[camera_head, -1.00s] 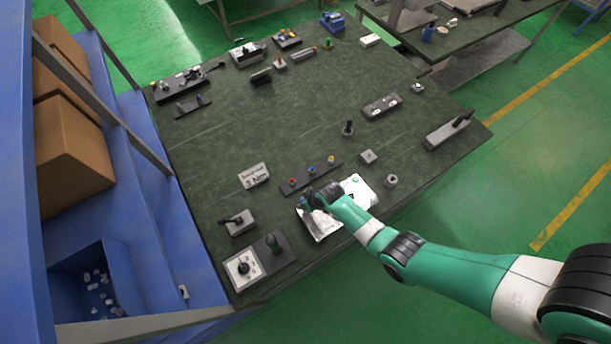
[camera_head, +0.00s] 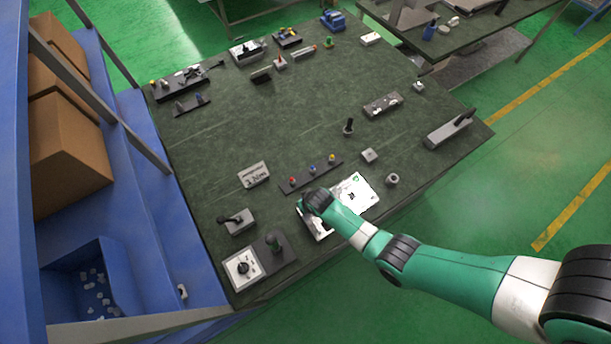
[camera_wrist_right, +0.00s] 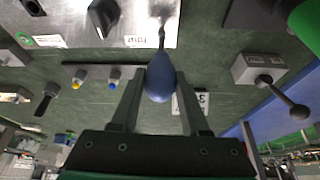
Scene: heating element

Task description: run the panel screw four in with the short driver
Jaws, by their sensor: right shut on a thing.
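My right gripper (camera_head: 307,206) is over the left part of the white and silver panel (camera_head: 358,194), which lies near the table's front edge. In the right wrist view, its fingers (camera_wrist_right: 156,88) are shut on the blue handle of a driver (camera_wrist_right: 160,80). The driver's thin shaft points at the edge area of the silver panel (camera_wrist_right: 140,28), close to a printed label. Whether the tip touches a screw is too small to tell. A black knob (camera_wrist_right: 103,14) stands on the panel. My left gripper is not in view.
A dark rack (camera_head: 312,176) with red, blue and yellow pieces stands just behind the panel. A grey ring (camera_head: 392,179) is to the right.

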